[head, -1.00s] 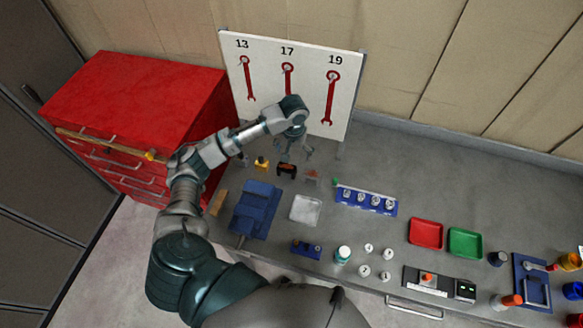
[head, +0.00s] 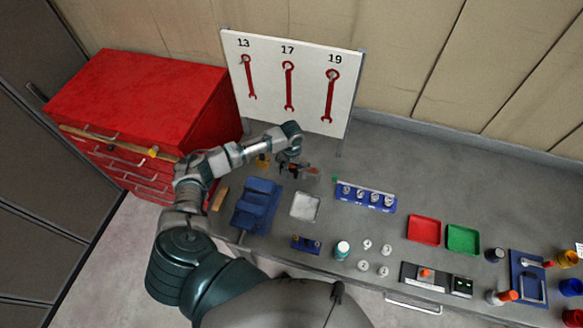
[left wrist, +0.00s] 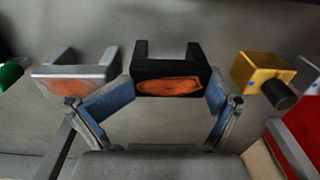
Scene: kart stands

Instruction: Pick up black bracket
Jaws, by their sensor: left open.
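The black bracket (left wrist: 170,73) is a U-shaped block with an orange patch, standing on the grey bench in the left wrist view. In the head view it is mostly hidden by my left gripper (head: 292,168). In the left wrist view my left gripper (left wrist: 157,100) is open, with one blue-padded finger near each lower side of the black bracket. I cannot tell whether the fingers touch it. My right gripper is not in view.
A grey bracket (left wrist: 75,75) with an orange patch and a yellow block with a black knob (left wrist: 262,75) flank the black bracket closely. A blue vise (head: 256,204) and a white tray (head: 305,207) stand nearer. A wrench board (head: 310,95) rises behind.

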